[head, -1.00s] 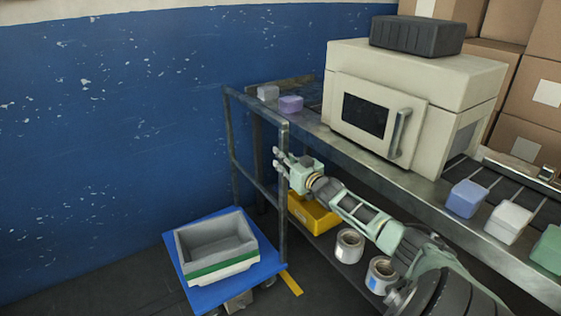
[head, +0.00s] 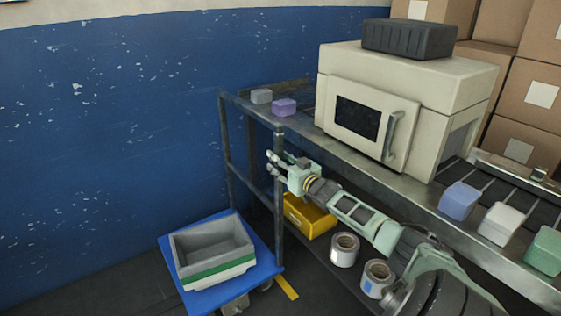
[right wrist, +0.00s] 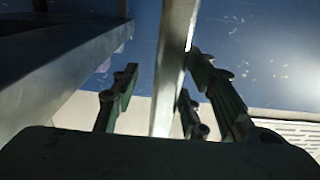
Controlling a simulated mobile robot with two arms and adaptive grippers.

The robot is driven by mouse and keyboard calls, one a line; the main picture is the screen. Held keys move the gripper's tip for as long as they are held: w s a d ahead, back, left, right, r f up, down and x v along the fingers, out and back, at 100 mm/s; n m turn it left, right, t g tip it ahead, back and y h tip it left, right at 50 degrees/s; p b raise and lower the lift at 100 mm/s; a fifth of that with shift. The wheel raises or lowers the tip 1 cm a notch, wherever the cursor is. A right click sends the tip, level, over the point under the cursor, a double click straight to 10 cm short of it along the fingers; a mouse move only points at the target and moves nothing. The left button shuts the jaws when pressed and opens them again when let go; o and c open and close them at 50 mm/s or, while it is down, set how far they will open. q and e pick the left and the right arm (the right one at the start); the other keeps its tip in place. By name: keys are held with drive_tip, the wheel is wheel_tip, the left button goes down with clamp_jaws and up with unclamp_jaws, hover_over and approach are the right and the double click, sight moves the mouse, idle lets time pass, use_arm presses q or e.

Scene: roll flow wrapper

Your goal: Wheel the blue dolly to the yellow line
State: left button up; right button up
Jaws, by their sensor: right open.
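The blue dolly (head: 225,290) stands on the floor at the lower left in the head view, with a grey tote (head: 212,250) on its deck. Its metal push handle (head: 222,125) rises from the deck's right side. The yellow line (head: 287,286) shows as a short strip on the floor just right of the dolly; the rest is hidden. My right gripper (head: 276,166) is open at the handle's nearer post. In the right wrist view a metal post (right wrist: 174,50) runs between the open fingers; contact cannot be told. My left gripper is not in view.
A metal conveyor table (head: 400,190) with a cream machine (head: 370,115) stands right of the dolly. A blue wall (head: 100,150) is behind. Floor at the lower left is clear.

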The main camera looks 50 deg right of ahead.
drive_tip(key=shift+a, duration=0.1)
drive_tip(key=v, duration=1.2)
idle(0.5)
